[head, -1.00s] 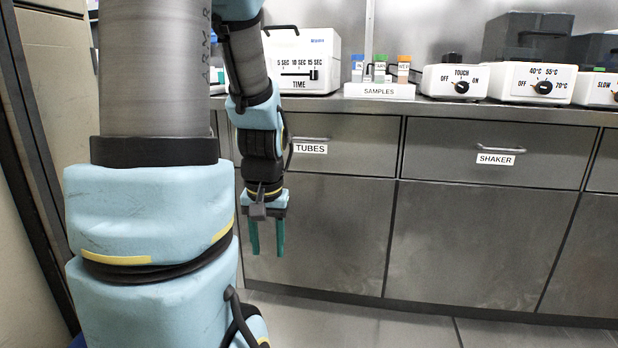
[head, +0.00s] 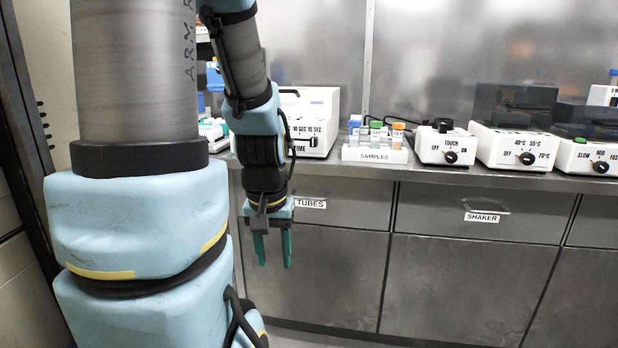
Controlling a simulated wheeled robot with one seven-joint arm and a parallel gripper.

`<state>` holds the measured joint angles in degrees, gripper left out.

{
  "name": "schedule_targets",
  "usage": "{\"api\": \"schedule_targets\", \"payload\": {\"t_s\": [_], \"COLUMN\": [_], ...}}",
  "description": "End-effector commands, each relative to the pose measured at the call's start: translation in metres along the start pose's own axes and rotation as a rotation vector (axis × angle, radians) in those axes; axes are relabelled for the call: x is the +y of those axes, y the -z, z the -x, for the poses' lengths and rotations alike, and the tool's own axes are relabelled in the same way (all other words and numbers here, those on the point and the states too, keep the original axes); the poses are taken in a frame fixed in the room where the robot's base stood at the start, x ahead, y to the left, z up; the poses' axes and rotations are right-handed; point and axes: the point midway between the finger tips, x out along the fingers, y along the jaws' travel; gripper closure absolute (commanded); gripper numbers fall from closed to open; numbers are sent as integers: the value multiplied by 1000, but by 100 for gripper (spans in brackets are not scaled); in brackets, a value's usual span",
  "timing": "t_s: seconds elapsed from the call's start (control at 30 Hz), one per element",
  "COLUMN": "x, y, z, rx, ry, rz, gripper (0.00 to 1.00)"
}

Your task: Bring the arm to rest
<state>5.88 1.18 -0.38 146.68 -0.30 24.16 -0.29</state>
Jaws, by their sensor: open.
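My arm hangs bent at the left of the head view. My gripper (head: 273,250) points down, with its two green fingers apart and nothing between them. It is in front of the drawer fronts, below the worktop's height, left of the middle. The fingers look clear of the cabinet, though the exact gap cannot be told. My arm hides part of the worktop and of the white timer device behind it.
The steel worktop (head: 590,183) carries the timer device (head: 315,103), a samples rack (head: 375,155) with three capped tubes, a touch-control device (head: 446,145) and white dial devices (head: 513,147). Below are closed drawers labelled TUBES (head: 340,204) and SHAKER (head: 484,211). Floor shows at the bottom.

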Motion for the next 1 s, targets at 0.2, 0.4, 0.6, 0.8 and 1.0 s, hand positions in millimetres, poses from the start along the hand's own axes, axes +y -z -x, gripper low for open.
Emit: {"api": "schedule_targets", "payload": {"t_s": [0.2,0.4,0.6,0.8,1.0], "x": [0,0,1,1,1], "y": [12,20,26,27,27], "z": [85,144,182,191,191], "rx": [0,0,0,0,0], "ry": [0,0,0,0,0], "rz": [0,0,0,0,0], "gripper": [53,53,53,53,53]}}
